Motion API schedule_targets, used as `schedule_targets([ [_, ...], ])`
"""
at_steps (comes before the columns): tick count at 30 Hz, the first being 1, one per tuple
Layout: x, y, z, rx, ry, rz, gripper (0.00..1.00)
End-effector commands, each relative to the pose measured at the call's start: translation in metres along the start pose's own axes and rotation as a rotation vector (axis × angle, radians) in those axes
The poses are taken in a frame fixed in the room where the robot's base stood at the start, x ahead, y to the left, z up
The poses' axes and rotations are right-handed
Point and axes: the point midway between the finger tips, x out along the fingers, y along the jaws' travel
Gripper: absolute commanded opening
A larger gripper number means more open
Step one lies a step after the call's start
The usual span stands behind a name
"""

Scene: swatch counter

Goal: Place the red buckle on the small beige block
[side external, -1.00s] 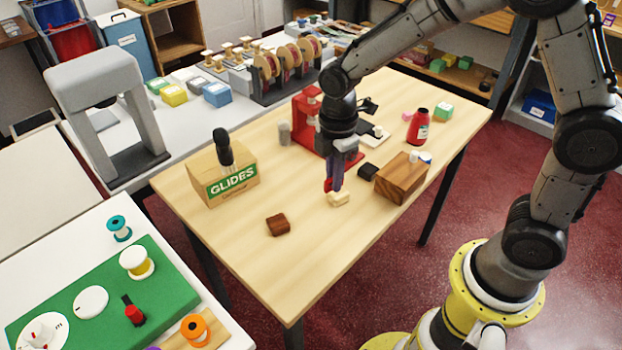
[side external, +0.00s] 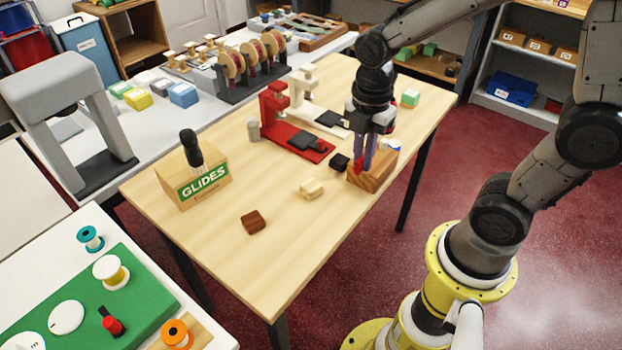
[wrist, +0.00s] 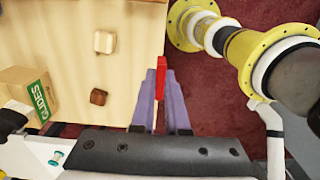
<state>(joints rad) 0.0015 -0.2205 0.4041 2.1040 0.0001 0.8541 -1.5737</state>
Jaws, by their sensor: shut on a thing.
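The red buckle (side external: 359,163) is a small red strip between the purple fingertips of my gripper (side external: 362,160). My gripper is shut on it, and the buckle also shows in the wrist view (wrist: 161,72). The small beige block (side external: 312,188) lies on the table to the left of my gripper, with nothing seen on top. In the wrist view the beige block (wrist: 104,42) is left of the fingers (wrist: 160,98), well apart. In the side view my gripper is in front of or above a larger wooden block; the gap between them is unclear.
The larger wooden block (side external: 383,180) stands near the table's right edge. A small black block (side external: 339,162) and a red press (side external: 285,130) lie behind. A dark brown block (side external: 253,222) sits front left, and the GLIDES box (side external: 200,183) farther left. The table's front is clear.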

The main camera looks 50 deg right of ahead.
Motion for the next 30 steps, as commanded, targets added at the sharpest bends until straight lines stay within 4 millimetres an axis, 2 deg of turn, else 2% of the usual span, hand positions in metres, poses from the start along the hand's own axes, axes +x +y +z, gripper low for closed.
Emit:
schedule_targets([
  [9, 0.032, 0.070, 0.000, 0.001, 0.000, -0.003, 0.00],
  [15, 0.066, 0.101, 0.000, 0.001, 0.000, -0.005, 0.00],
  [21, 0.085, 0.118, 0.000, 0.001, 0.000, -0.001, 0.00],
  [26, 0.092, 0.124, 0.000, 0.001, 0.000, -0.001, 0.00],
  [30, 0.109, 0.125, 0.000, 0.001, 0.000, -0.004, 0.00],
])
